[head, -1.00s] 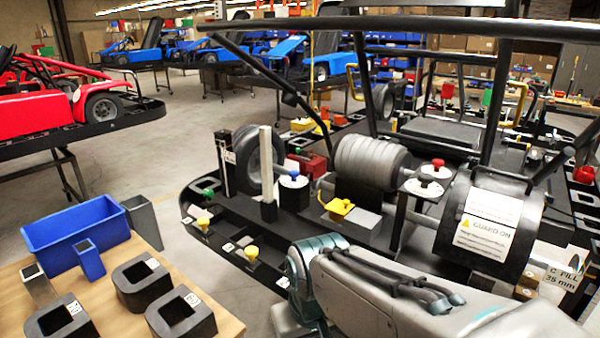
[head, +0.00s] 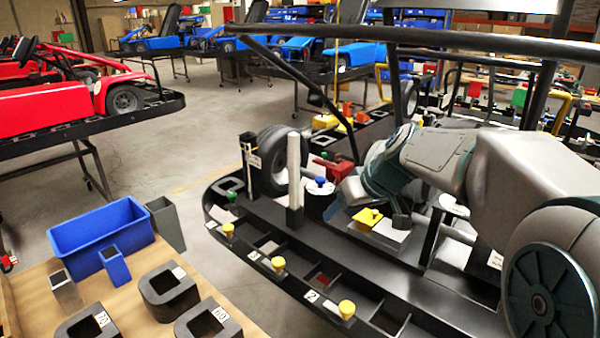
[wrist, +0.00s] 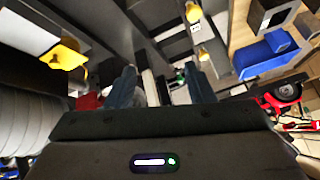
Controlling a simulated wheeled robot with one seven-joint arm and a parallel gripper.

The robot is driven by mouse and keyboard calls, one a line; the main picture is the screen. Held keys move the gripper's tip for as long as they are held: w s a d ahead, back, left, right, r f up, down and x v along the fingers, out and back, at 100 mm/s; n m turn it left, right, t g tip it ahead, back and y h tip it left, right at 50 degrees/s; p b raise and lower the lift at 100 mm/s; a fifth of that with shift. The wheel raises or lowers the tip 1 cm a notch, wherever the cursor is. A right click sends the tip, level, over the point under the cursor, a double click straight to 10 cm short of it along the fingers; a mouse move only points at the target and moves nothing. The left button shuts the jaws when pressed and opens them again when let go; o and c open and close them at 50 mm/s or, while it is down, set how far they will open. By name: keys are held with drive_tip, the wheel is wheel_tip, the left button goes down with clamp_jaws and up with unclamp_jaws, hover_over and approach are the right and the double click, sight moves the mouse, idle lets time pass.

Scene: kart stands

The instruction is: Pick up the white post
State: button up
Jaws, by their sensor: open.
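The white post (head: 293,165) stands upright in a dark block on the black kart frame in the head view, left of my gripper. My gripper (head: 340,195) is low over the kart beside the white drum with the blue knob (head: 320,192), clear of the post. In the wrist view the two fingers of my gripper (wrist: 162,82) are apart. A pale upright strip, seemingly the post (wrist: 150,88), shows between them, some way beyond. Its lower part is hidden in that view.
A yellow-knobbed block (head: 368,217) and a red part (head: 333,168) stand close to my gripper. A black tyre (head: 275,160) is behind the post. A long black bar (head: 400,36) crosses above. A blue bin (head: 100,240) stands on the table at left.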

sight(297, 157)
drive_tip(key=w+a+r+n+t+y+p, duration=0.1)
drive_tip(key=w+a+r+n+y, duration=0.1)
drive_tip(key=w+r, duration=0.35)
drive_tip(key=w+a+r+n+t+y+p, duration=0.1)
drive_tip(key=w+a+r+n, duration=0.1)
drive_tip(key=w, duration=0.7)
drive_tip(key=shift+y, duration=0.3)
drive_tip(key=x, duration=0.2)
drive_tip(key=p+x, duration=0.1)
drive_tip(key=x, duration=0.1)
drive_tip(key=p+x, duration=0.1)
drive_tip(key=x, duration=0.2)
drive_tip(key=shift+w+r, duration=0.2)
drive_tip(key=shift+w, duration=0.3)
drive_tip(key=shift+w+d+p+x, duration=0.15)
drive_tip(key=shift+p+x, duration=0.45)
drive_tip(key=shift+x, duration=0.95)
drive_tip(key=shift+w+d+p+x, duration=0.1)
drive_tip(key=shift+p+x, duration=0.45)
drive_tip(key=shift+x, duration=1)
drive_tip(key=shift+d, duration=0.1)
drive_tip(key=shift+c, duration=0.3)
clamp_jaws()
